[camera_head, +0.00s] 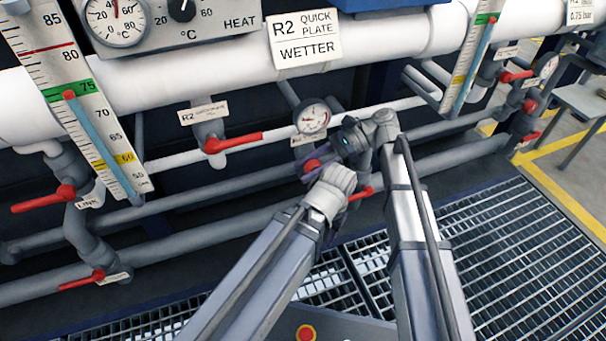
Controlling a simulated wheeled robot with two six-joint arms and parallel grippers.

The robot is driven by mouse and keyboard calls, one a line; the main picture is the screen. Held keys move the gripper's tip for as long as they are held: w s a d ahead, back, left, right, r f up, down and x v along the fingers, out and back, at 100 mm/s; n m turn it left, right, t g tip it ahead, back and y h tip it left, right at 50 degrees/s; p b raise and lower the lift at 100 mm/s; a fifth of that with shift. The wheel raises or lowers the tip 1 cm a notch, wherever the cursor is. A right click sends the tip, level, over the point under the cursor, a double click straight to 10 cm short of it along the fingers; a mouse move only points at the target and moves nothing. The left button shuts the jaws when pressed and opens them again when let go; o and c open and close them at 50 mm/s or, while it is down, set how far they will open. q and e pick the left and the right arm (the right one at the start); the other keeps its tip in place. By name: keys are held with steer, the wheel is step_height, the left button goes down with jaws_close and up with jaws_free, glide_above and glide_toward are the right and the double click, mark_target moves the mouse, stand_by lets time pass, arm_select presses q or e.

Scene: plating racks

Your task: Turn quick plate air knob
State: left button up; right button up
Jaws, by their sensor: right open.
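A small round red knob (312,165) shows below a round pressure gauge (312,118) on the pipework at mid-picture. It is partly covered by my right gripper (316,171), whose dark fingers are open close around or beside it. Contact with the knob cannot be made out. A small tag below the gauge is partly hidden and unreadable. A large sign above reads "R2 QUICK PLATE WETTER" (305,39). My left gripper cannot be made out.
A red lever (233,142) sits left of the gauge, beside a small R2 tag (203,113). Another red lever (360,193) is just below my wrist. More red levers and pipes lie left and right. Metal grating (520,255) covers the floor at right.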

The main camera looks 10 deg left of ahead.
steer(key=shift+s+a+f, duration=0.3)
steer(key=shift+s+a, duration=0.1)
steer(key=shift+a, duration=0.15)
steer(key=shift+c, duration=0.3)
jaws_close()
